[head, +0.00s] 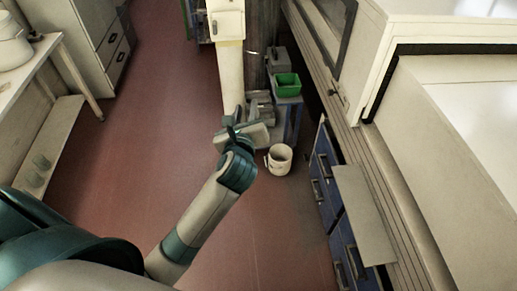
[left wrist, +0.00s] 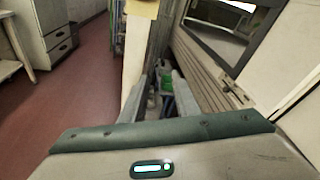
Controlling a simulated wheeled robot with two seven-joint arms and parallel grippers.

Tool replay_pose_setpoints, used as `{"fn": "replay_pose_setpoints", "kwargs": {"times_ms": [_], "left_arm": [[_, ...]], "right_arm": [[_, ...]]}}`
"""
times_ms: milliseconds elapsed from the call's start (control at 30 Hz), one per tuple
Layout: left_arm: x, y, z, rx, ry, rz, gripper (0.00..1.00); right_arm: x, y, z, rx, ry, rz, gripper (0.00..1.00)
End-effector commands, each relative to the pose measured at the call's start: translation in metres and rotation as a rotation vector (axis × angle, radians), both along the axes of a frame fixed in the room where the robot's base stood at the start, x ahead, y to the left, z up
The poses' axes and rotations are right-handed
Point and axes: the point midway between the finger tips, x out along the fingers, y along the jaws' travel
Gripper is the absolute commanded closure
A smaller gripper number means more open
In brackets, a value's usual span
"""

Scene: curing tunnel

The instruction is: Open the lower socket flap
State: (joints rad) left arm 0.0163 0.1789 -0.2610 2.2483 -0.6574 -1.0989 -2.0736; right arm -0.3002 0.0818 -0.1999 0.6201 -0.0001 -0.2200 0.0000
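A pale box (head: 226,20) is fixed on the cream pillar (head: 231,75) at the top of the head view. It looks like a socket box, but I cannot make out a separate lower flap. Its lower part also shows at the top edge of the left wrist view (left wrist: 141,9). My left gripper (head: 238,118) is in front of the pillar's lower part in the picture, apart from the box. In the left wrist view its two fingers (left wrist: 158,95) stand apart with nothing held between them. My right gripper is not in view.
A small cart (head: 290,100) with a green bin (head: 287,84) stands right of the pillar. A white bucket (head: 279,159) is on the floor. Blue drawers (head: 325,170) and the tunnel housing (head: 440,130) line the right. Red floor (head: 150,130) at left is clear.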

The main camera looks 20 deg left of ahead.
Motion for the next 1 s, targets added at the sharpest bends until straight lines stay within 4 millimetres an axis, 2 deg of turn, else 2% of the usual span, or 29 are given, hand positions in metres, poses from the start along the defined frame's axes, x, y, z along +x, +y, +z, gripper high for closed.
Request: {"fn": "replay_pose_setpoints", "kwargs": {"times_ms": [33, 700, 1000], "left_arm": [[0.001, -0.002, -0.01, -0.02, 0.004, -0.002, 0.72], [0.009, -0.025, -0.117, -0.318, 0.035, -0.022, 0.72], [0.009, -0.032, -0.148, -0.414, 0.045, -0.019, 0.72]], "right_arm": [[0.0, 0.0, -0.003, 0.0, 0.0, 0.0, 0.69], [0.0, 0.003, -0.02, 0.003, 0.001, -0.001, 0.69], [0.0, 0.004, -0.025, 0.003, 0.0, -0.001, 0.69]]}}
